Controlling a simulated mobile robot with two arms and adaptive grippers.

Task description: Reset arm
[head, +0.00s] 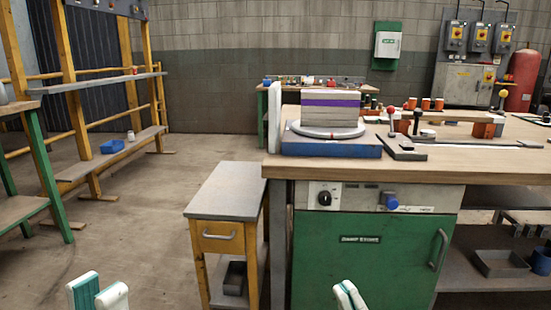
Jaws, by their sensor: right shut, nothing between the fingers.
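My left gripper (97,293) shows at the bottom left edge of the head view, with two white-and-green fingertips apart and nothing seen between them. My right gripper (348,295) shows at the bottom, in front of the green cabinet, with its white fingertips together and empty. Most of both grippers and the arms are below the picture. A grey block with a purple band (330,103) sits on a round white plate (327,132) over a blue base (332,147) on the workbench. Both grippers are well apart from it.
The wooden workbench (460,167) has a green cabinet (370,250) below. Tools with coloured knobs and orange parts lie on its right side. A small side table (228,190) with a drawer stands left of it. Open floor (130,215) lies between it and the yellow-framed shelves.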

